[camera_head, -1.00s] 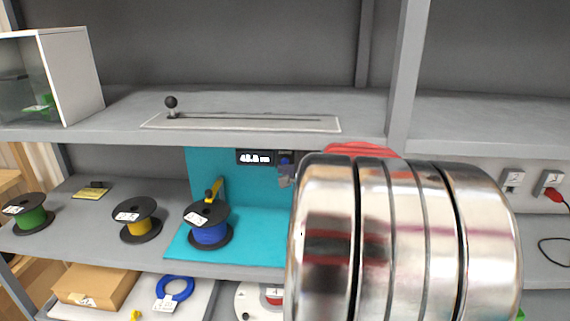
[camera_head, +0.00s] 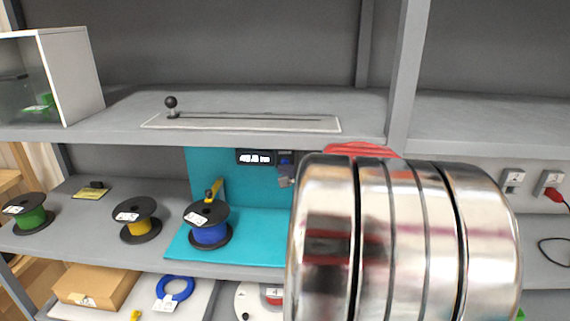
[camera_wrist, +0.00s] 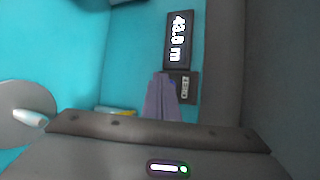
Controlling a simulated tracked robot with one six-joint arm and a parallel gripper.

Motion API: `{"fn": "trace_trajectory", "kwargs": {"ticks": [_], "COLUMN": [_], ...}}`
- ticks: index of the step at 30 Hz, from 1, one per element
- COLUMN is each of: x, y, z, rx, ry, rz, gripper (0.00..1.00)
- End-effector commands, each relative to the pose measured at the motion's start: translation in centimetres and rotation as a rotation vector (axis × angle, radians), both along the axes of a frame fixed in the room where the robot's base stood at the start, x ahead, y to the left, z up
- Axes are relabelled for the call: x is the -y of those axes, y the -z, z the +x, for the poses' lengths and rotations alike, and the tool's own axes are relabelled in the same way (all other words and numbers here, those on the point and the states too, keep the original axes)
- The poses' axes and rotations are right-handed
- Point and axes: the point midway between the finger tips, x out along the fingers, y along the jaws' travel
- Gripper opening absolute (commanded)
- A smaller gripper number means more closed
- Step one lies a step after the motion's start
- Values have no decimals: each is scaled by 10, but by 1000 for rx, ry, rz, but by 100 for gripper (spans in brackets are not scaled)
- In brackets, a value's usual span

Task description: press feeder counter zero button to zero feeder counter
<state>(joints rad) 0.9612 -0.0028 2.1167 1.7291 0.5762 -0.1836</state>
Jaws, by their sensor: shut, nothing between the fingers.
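The feeder counter (camera_head: 256,158) is a dark display with white digits on the back of the turquoise feeder station. In the wrist view the display (camera_wrist: 178,40) appears to read about 43.8 m. The zero button (camera_head: 286,159) is blue, on a small dark labelled plate right of the display. In the wrist view the plate's label (camera_wrist: 186,88) shows beside my fingers, and the button is mostly hidden by them. My gripper (camera_head: 285,181) is shut and empty, just below the button in the head view. Its tips (camera_wrist: 171,78) overlap the button in the wrist view; I cannot tell whether they touch.
A blue reel (camera_head: 209,233) stands on the turquoise base, with a yellow arm (camera_head: 214,189) behind it. Yellow (camera_head: 139,224) and green (camera_head: 30,217) reels stand to the left. The upper shelf (camera_head: 240,137) lies above the counter. My arm covers the right middle.

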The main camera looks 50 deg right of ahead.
Motion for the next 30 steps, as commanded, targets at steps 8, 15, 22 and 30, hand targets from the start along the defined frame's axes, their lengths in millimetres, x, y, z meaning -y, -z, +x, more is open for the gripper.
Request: {"fn": "trace_trajectory", "kwargs": {"ticks": [8,15,22,30], "x": [3,7,7,9], "y": [0,-1,-1,-1], "z": [2,4,4,5], "rx": [0,0,0,0], "ry": [0,1,1,1], "rz": [0,0,0,0], "gripper": [0,0,0,0]}}
